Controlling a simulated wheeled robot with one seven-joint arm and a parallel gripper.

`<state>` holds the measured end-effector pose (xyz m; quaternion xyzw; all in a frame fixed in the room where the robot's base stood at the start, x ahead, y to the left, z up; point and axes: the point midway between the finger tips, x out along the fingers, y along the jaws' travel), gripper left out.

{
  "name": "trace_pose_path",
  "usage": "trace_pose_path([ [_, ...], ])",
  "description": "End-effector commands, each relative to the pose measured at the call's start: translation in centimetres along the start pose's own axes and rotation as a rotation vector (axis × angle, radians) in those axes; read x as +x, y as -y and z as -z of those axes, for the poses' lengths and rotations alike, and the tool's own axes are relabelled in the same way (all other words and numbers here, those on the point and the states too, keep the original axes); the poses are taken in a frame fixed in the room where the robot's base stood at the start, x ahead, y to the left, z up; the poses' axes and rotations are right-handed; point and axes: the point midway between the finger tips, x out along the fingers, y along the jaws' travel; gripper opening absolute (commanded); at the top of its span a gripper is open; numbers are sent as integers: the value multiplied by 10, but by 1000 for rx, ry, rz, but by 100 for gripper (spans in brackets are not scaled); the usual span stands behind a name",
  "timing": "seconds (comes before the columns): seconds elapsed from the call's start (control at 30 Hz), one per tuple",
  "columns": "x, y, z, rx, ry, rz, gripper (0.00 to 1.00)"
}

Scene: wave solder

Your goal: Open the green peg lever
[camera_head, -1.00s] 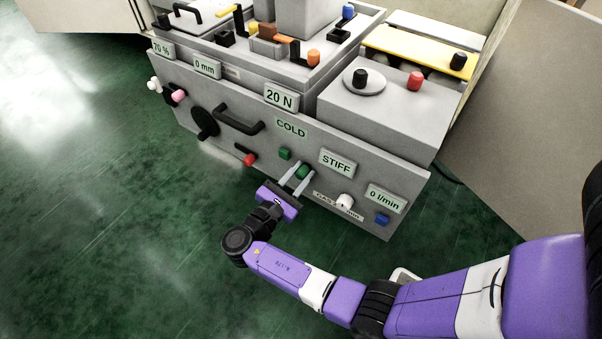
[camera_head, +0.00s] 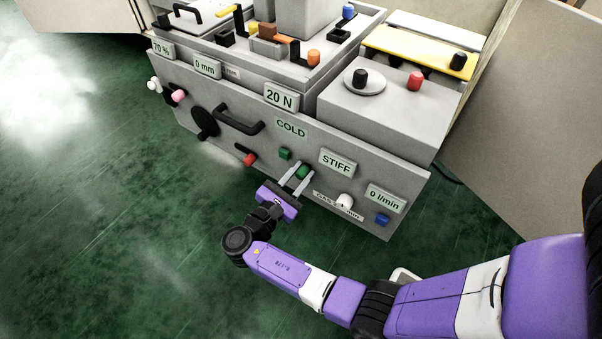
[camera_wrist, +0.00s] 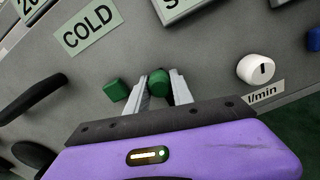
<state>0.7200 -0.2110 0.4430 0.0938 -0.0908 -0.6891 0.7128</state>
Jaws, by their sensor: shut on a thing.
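My gripper (camera_head: 295,178) is at the panel, with one finger on each side of the green knob. In the wrist view my gripper (camera_wrist: 160,88) is shut on the knob, its fingers on the left and right of it. The lever's shaft and its joint with the panel are hidden behind the knob and fingers.
A green square button (camera_head: 285,154) is just left of the lever. A white knob (camera_head: 345,201) and a blue button (camera_head: 383,220) are to the right. A red-tipped lever (camera_head: 249,159) and a black handle (camera_head: 238,121) are to the left. Open green floor lies in front.

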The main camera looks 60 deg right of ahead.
Motion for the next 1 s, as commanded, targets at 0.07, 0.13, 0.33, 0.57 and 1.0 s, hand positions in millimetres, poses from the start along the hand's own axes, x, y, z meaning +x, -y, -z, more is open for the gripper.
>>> trace_pose_path([
  [0.07, -1, 0, 0, -4, -2, -1, 0],
  [0.13, -1, -2, -1, -23, -2, -1, 0],
  [0.33, -1, -11, -1, -157, -3, -2, 0],
  [0.57, -1, -15, 6, -274, -3, -2, 0],
  [1.0, -1, -15, 8, -282, -2, -2, 50],
])
